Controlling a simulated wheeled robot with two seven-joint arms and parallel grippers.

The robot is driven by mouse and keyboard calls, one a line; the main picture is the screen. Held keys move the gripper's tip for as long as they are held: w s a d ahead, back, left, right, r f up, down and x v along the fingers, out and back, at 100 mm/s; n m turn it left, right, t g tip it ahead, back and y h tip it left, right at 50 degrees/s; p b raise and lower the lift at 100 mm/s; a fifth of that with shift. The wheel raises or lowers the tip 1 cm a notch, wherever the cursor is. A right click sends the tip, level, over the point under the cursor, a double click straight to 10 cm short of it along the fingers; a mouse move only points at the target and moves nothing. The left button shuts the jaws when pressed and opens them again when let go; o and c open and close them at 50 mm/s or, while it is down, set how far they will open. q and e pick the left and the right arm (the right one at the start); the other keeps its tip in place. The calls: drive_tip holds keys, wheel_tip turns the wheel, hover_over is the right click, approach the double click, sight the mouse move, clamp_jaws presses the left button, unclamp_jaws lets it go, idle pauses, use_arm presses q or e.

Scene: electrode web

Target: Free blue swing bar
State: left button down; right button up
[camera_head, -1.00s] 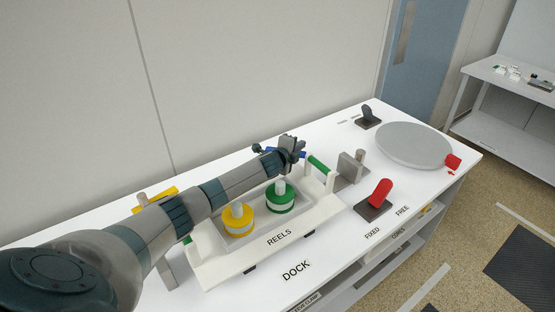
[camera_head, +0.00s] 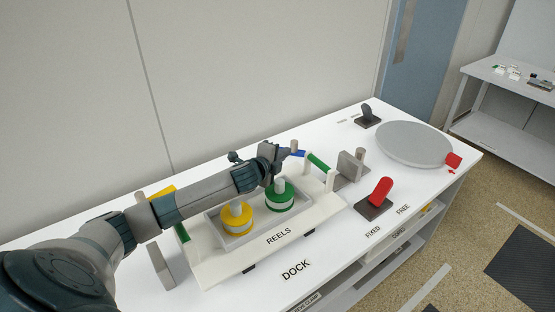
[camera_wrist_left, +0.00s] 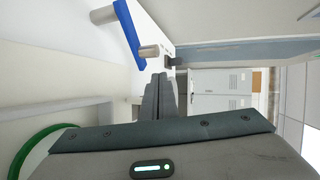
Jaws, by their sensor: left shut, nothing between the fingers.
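The blue swing bar (camera_head: 299,153) shows in the head view as a short blue piece behind the reel tray, just right of my left gripper (camera_head: 283,151). The rest of it is hidden behind the gripper. In the left wrist view the blue bar (camera_wrist_left: 130,34) lies at the upper left, with a grey-brown peg (camera_wrist_left: 149,51) at its near end and another peg (camera_wrist_left: 103,15) beside it. My left gripper's fingers (camera_wrist_left: 160,90) are shut and empty, apart from the bar in that picture. My right gripper is not in view.
A white tray (camera_head: 212,271) holds a yellow reel (camera_head: 238,220) and a green reel (camera_head: 280,198). A green bar (camera_head: 318,163) stands at its right end. A grey block (camera_head: 349,166), a red lever (camera_head: 380,191) and a grey disc (camera_head: 412,143) stand further right. The table front is clear.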

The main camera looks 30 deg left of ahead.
use_arm(q)
drive_tip(key=shift+b+v, duration=0.35)
drive_tip(key=shift+v, duration=2)
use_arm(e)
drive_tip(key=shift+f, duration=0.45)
